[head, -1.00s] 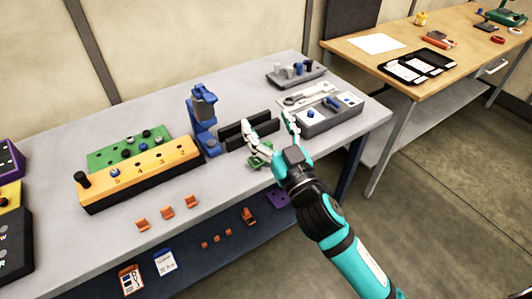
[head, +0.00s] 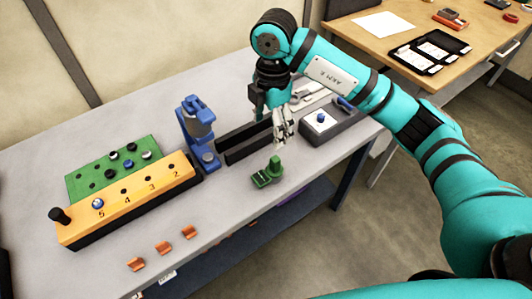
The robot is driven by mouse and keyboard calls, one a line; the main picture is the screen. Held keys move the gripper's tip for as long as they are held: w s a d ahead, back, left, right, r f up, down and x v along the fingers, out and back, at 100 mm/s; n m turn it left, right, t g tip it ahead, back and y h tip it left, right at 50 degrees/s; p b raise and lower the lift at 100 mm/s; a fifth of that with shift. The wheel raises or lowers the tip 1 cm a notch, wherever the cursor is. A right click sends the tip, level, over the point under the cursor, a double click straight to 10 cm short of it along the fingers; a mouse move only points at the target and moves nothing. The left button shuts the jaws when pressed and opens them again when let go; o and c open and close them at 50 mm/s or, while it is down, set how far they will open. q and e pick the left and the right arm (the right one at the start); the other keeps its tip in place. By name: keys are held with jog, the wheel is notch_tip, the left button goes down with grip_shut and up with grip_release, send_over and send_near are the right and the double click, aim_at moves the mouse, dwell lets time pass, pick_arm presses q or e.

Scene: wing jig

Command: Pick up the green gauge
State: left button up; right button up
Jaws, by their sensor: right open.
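The green gauge (head: 268,174) stands on the grey bench near its front edge, in front of the black slotted block. My right gripper (head: 280,140) hangs just above and behind the gauge, pointing down, apart from it. Its fingers are open and nothing shows between them. My teal right arm comes in from the right and arches over the bench. My left gripper is not in view.
A black slotted block (head: 246,142) and a blue stand (head: 197,130) are behind and left of the gauge. A grey fixture (head: 322,122) is to the right. A yellow numbered block (head: 130,205), green board (head: 88,170) and orange clips (head: 163,248) lie left. Bare bench surrounds the gauge.

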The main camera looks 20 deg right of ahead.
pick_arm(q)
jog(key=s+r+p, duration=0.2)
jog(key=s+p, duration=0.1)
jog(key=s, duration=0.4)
pick_arm(e)
send_over(273, 161)
notch_tip(273, 161, down, 6)
notch_tip(273, 161, down, 4)
jog(key=shift+r, duration=0.15)
jog(key=shift+f+p, duration=0.3)
jog(key=shift+f, duration=0.55)
jog(key=f+p, duration=0.1)
jog(key=f, duration=0.1)
jog(key=f+p, duration=0.1)
jog(key=f, duration=0.1)
jog(key=shift+w+d+f, duration=0.15)
jog(key=shift+w+f, duration=0.05)
jog(key=shift+f, duration=0.3)
jog(key=c, duration=0.8)
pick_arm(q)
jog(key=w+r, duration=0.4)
pick_arm(e)
jog(key=shift+r, duration=0.1)
grip_shut()
